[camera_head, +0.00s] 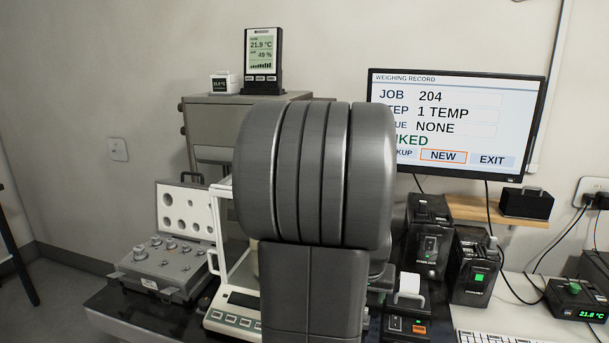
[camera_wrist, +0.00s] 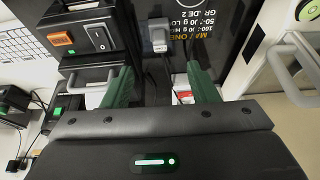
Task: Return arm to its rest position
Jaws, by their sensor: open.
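My arm stands upright in the middle of the head view, and its grey joint blocks much of the bench. My gripper is hidden there. In the wrist view my gripper (camera_wrist: 159,70) shows two green fingers spread apart, with nothing held between them. Beyond the fingers are a dark panel with printed text (camera_wrist: 205,28) and a grey plug-like part (camera_wrist: 158,38). To their left is a black device with an orange button and a rocker switch (camera_wrist: 98,37). A pale door with a handle (camera_wrist: 290,75) is at the right.
A balance (camera_head: 234,318) stands partly behind my arm. An open weight case (camera_head: 165,262) is left of it. A monitor (camera_head: 455,118) hangs at the right above black devices (camera_head: 428,235) and a keyboard (camera_head: 490,338). A thermometer display (camera_head: 262,60) stands on a grey cabinet (camera_head: 205,125).

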